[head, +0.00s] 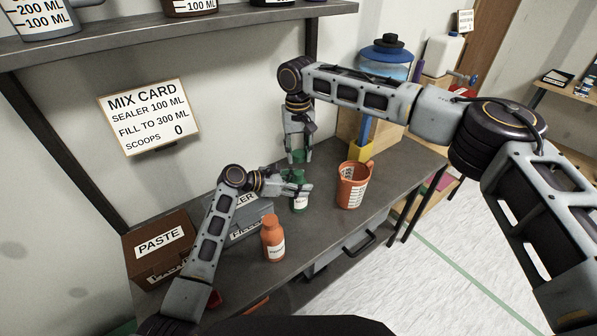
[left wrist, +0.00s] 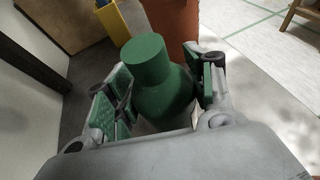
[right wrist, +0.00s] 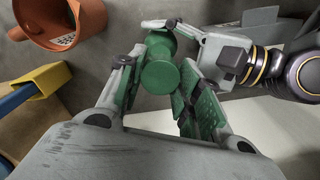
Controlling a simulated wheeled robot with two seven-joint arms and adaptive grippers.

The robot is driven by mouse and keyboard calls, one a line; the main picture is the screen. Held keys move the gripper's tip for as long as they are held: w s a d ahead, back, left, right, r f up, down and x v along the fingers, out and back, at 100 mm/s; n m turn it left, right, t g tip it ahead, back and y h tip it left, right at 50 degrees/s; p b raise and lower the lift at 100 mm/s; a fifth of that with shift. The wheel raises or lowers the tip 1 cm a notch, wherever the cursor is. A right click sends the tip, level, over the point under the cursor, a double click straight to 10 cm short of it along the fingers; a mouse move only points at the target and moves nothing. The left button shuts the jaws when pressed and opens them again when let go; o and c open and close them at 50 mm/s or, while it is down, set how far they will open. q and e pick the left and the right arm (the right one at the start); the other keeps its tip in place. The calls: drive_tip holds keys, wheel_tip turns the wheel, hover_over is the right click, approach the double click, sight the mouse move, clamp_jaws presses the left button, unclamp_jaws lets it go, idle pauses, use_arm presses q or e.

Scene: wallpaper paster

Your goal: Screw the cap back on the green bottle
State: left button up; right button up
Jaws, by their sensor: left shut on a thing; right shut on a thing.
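The green bottle (head: 299,204) stands on the grey bench, with a white label on its side. My left gripper (head: 297,188) is shut around its upper body from the left. In the left wrist view the green bottle (left wrist: 166,92) sits between the finger pads, its narrower green top facing up. My right gripper (head: 299,158) points down above the bottle, shut on the green cap (head: 299,155). In the right wrist view the round cap (right wrist: 160,76) is between the fingertips, with the bottle partly hidden behind it. The cap appears above the bottle, apart from it.
An orange jug (head: 352,187) stands close right of the bottle. An orange bottle (head: 273,241) is in front, near the bench edge. A brown PASTE box (head: 159,248) and a grey box (head: 250,228) stand at left. A yellow and blue item (head: 361,151) is behind.

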sight(299, 172)
drive_tip(key=shift+f, duration=2)
drive_tip(key=shift+s, duration=0.1)
drive_tip(key=shift+f, duration=0.9)
drive_tip(key=shift+f, duration=0.5)
drive_tip(key=shift+m, duration=0.3)
drive_tip(key=m, duration=0.4)
drive_tip(key=shift+m, duration=0.3)
drive_tip(key=m, duration=0.5)
